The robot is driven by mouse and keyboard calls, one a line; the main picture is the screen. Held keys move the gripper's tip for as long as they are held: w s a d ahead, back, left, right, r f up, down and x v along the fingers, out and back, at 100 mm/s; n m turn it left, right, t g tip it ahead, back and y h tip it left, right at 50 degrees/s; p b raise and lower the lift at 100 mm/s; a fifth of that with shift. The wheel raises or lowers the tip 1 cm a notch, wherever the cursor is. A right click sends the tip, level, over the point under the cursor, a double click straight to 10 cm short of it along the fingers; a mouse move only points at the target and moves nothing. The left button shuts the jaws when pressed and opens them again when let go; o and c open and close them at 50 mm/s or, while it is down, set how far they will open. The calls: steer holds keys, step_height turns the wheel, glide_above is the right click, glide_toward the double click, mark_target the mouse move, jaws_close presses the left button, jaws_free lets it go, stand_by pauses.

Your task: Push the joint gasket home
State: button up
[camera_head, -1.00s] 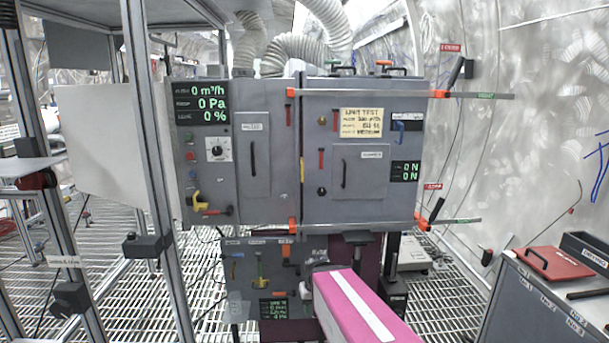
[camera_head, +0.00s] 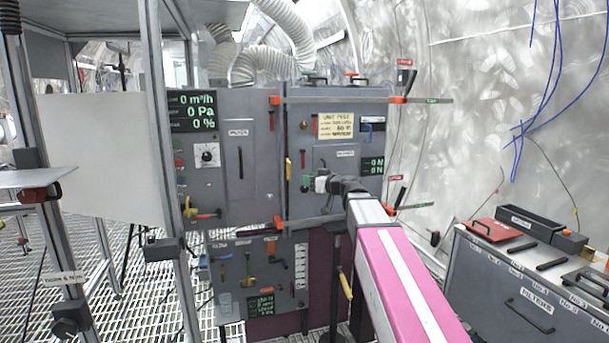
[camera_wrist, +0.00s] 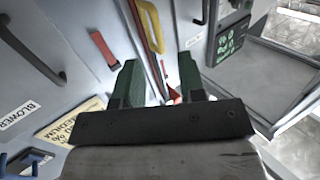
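The grey cabinet (camera_head: 235,215) has two upper units that meet at a vertical joint, just left of the right unit's door. I cannot make out a gasket for certain. My gripper (camera_wrist: 158,82) shows two green fingers, spread apart with nothing clearly held between them. Beyond them, the wrist view shows a narrow bright gap and a small red piece (camera_wrist: 173,94) close to the right finger; I cannot tell what it is. In the head view my arm reaches up to the right unit's front, and the fingers are too small to make out.
A yellow handle (camera_wrist: 150,25) and a red handle (camera_wrist: 104,50) stick out near the fingers. Red-ended bars (camera_head: 350,100) cross the cabinet above and below. A drawer unit (camera_head: 530,290) stands at right, a metal frame post (camera_head: 160,130) at left.

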mark_target(290, 177)
steer(key=x, duration=0.3)
steer(key=r+x, duration=0.1)
steer(key=x, duration=0.6)
steer(key=shift+w+r, duration=0.2)
steer(key=shift+w, duration=0.1)
steer(key=shift+c, duration=0.3)
